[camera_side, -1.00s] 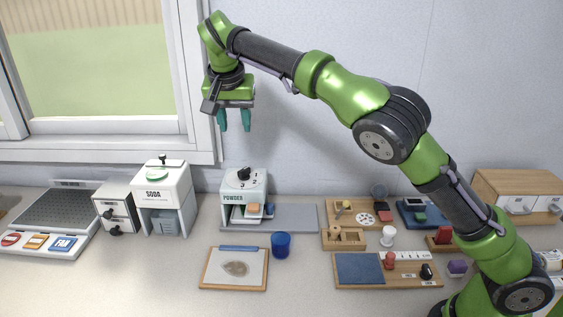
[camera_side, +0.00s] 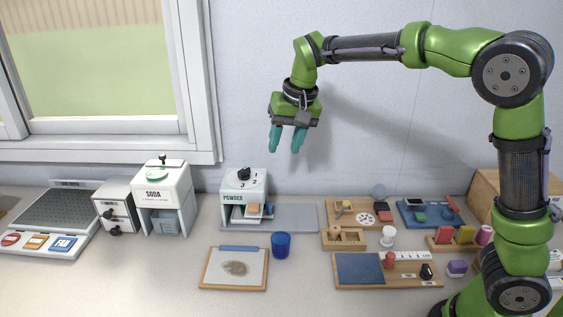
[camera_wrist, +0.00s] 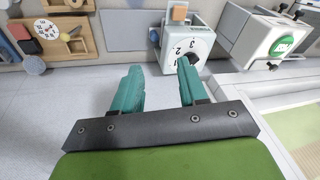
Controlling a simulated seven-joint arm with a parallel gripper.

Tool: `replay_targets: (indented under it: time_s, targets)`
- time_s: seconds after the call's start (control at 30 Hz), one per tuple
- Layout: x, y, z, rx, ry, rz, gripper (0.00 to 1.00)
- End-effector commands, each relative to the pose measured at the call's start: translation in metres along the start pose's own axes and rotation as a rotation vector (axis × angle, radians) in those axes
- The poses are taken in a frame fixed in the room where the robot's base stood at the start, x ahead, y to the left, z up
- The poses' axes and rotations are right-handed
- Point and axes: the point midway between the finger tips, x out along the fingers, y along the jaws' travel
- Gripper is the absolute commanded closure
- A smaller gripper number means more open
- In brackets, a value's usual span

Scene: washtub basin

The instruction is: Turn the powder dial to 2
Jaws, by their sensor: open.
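The powder dispenser (camera_side: 230,189) is a white box marked POWDER, standing at the back of the counter left of centre. Its black dial (camera_side: 244,173) sits on top among printed numbers, of which 2 and 3 are readable; which one it points at is too small to tell. The dispenser also shows in the wrist view (camera_wrist: 200,47), partly behind a finger, with the dial (camera_wrist: 195,62) beside the right fingertip in the picture. My gripper (camera_side: 286,150) is open and empty, with teal fingers, in the air above and to the right of the dispenser, touching nothing.
A soda dispenser (camera_side: 164,184) and a small drawer unit (camera_side: 117,207) stand left of the powder dispenser. A blue cup (camera_side: 281,245) and a framed board (camera_side: 206,283) are in front. Wooden trays with small items lie to the right. The air around my gripper is clear.

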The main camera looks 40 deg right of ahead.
Motion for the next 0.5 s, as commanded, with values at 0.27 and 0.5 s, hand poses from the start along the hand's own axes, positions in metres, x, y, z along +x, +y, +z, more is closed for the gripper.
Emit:
replay_targets:
  time_s: [0.27, 0.5]
  targets:
    - [-0.014, 0.026, 0.043, -0.047, -0.007, -0.110, 0.57]
    - [-0.024, 0.045, 0.084, -0.093, 0.015, -0.182, 0.57]
